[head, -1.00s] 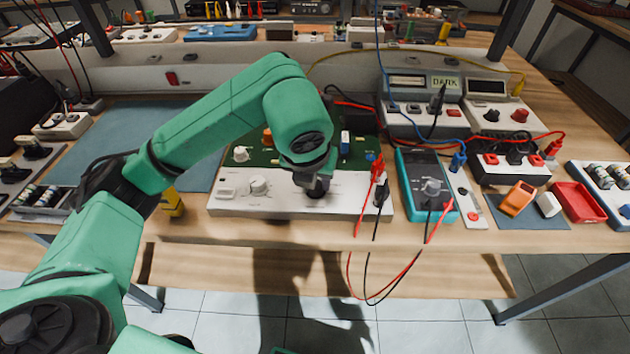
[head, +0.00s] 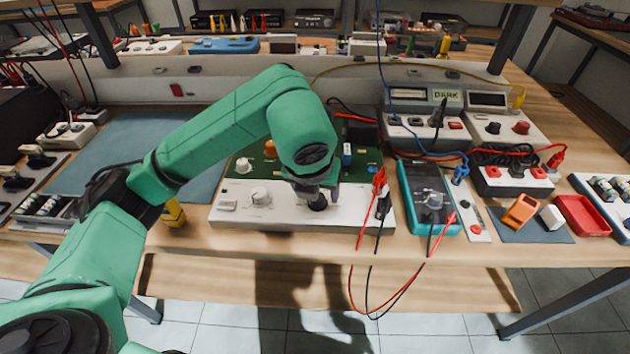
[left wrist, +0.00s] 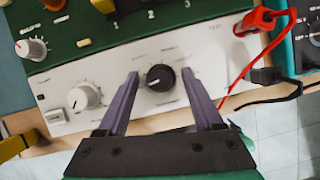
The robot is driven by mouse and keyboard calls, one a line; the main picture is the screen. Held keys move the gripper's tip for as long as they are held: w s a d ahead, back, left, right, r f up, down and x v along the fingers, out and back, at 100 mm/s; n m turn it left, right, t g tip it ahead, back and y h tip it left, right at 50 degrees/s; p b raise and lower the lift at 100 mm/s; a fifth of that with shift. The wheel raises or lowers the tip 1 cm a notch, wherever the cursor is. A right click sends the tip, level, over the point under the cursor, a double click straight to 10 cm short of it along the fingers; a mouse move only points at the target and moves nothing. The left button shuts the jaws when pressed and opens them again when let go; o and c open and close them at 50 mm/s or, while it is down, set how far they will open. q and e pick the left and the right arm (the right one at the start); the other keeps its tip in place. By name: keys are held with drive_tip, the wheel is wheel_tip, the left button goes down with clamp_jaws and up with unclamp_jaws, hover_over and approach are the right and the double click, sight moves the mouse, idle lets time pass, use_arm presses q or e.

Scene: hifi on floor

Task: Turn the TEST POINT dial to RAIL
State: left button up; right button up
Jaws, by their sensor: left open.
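A black round dial (head: 318,203) sits on the white front panel (head: 240,216) of a unit with a green circuit board. In the left wrist view the dial (left wrist: 160,78) shows a pale pointer line; the small labels around it are too blurred to read. My left gripper (head: 312,188) is at the dial in the head view. In the left wrist view the left gripper (left wrist: 160,74) is open, with one purple finger on each side of the dial and visible gaps between. Whether the tips reach the dial's depth is unclear. My right gripper is out of view.
A white knob (left wrist: 84,97) is left of the dial on the same panel. Red and black leads (head: 381,190) plug in at the panel's right end and hang over the table edge. A teal multimeter (head: 428,195) lies to the right.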

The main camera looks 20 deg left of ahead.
use_arm(q)
drive_tip(key=p+v, duration=0.2)
drive_tip(key=v, duration=1.2)
drive_tip(key=shift+r, duration=0.1)
